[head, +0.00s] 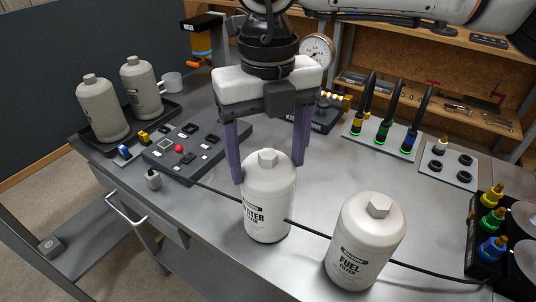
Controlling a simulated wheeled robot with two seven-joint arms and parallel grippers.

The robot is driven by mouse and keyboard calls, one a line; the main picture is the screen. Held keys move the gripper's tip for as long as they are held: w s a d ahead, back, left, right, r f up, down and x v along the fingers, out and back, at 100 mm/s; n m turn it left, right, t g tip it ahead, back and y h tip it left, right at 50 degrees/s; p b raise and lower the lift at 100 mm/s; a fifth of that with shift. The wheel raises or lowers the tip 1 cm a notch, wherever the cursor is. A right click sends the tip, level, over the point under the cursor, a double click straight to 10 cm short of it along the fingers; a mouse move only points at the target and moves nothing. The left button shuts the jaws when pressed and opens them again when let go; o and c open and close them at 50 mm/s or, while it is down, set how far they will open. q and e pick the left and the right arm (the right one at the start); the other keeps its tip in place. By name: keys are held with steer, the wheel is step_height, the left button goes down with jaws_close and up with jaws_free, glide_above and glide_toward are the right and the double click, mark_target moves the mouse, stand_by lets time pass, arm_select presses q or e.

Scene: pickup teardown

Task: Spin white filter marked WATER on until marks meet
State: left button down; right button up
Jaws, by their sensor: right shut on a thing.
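A white filter (268,205) with a hex top stands at the front middle of the bench in the head view. Its label is partly turned away; I read "TER" and "FILTER" on it. My right gripper (267,172) comes down over it from above, with its two purple fingers shut on its sides near the top. A second white filter (366,245), marked FUEL FILTER, stands upright to the right, apart from the first. The base of the first filter and any alignment marks are not clear to see. My left gripper is not in view.
A black cable runs past the filters. Hose connectors (383,132) stand behind, and colored fittings (492,222) are at the right.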

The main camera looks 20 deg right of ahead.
steer(key=shift+r+p, duration=0.6)
steer(key=shift+r, duration=0.85)
